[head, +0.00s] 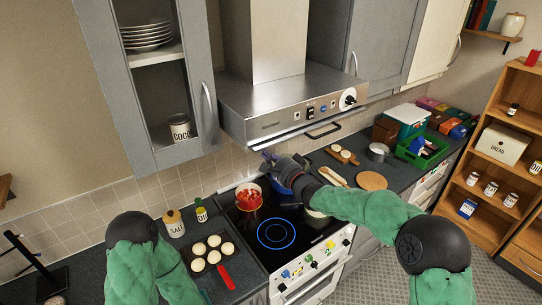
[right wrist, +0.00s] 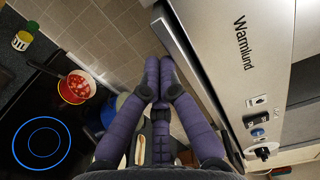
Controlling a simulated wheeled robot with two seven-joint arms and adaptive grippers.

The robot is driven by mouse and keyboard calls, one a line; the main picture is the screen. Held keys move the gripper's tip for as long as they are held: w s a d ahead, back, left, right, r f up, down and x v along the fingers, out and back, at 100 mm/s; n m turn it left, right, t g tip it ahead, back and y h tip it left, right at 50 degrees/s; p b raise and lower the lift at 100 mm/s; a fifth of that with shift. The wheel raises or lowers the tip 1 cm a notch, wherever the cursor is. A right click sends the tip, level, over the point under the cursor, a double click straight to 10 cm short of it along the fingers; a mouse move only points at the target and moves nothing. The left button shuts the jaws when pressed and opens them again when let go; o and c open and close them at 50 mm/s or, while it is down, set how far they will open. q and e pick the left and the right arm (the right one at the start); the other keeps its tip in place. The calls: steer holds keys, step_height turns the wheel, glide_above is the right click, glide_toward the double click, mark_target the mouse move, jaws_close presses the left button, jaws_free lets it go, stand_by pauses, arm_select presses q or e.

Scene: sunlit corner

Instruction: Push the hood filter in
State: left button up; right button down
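The steel range hood (head: 290,103) hangs over the stove in the head view. Its filter (head: 290,139) shows as a thin bright strip along the hood's lower front edge, standing out a little, with a dark handle (head: 322,131). In the right wrist view the filter edge (right wrist: 190,76) is a long metal bar beside the hood face (right wrist: 232,75). My right gripper (head: 268,157) is just below the filter's left part; in its wrist view the purple fingertips (right wrist: 159,62) are together with nothing seen between them. Contact with the filter cannot be told. My left gripper is out of view.
A red pot (head: 249,197) of red food stands on the black stove (head: 290,240) below my right gripper. A blue pan (head: 277,180) is partly hidden behind the gripper. A tray of pale rounds (head: 213,248) lies left. Grey cabinets (head: 160,85) flank the hood.

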steer(key=s+a+r+b+v, duration=0.1)
steer(key=b+v, duration=0.4)
steer(key=v, duration=2)
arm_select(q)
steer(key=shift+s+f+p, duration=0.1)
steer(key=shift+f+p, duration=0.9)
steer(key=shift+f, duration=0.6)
arm_select(e)
steer(key=x, duration=1.4)
steer(key=shift+w+f, duration=0.15)
steer(key=shift+f, duration=0.05)
